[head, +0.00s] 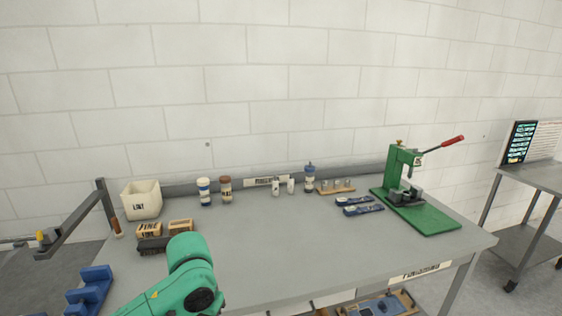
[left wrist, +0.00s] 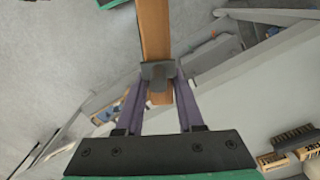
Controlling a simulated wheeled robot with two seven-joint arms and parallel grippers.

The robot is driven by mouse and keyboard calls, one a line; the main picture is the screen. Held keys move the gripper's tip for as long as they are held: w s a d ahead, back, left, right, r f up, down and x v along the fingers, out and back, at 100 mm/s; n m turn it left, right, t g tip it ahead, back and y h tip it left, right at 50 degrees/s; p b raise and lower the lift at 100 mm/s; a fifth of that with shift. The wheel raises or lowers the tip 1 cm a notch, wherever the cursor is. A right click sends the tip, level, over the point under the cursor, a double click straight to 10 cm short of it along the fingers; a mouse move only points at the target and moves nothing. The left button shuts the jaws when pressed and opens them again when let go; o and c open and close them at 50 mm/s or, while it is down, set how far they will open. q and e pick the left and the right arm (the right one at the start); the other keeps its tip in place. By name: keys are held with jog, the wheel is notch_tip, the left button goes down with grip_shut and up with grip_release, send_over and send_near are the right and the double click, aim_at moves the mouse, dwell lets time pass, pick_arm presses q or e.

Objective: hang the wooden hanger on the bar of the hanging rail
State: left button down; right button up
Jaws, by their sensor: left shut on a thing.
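My left gripper (left wrist: 158,76) shows in the left wrist view, its two purple fingers closed on a flat strip of brown wood. This strip is part of the wooden hanger (left wrist: 154,30); it runs up out of the top of the picture, and a short end shows below the fingertips. The rest of the hanger is out of view. In the head view only a green link of my left arm shows, at the bottom; the gripper and hanger are not seen there. I cannot make out the hanging rail for sure. My right gripper is in neither view.
A grey workbench (head: 270,250) fills the head view, with a white bin (head: 141,199), brushes (head: 153,243), bottles and a green press (head: 405,185). A dark grey bar (head: 75,226) juts out at its left. Blue blocks (head: 90,288) lie lower left. The bench middle is clear.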

pick_arm(q)
jog(key=s+a+f+n, duration=0.2)
jog(key=s+f, duration=0.3)
jog(key=f, duration=0.1)
jog(key=shift+f+n, duration=0.35)
jog(key=shift+n, duration=0.05)
jog(key=shift+a, duration=0.1)
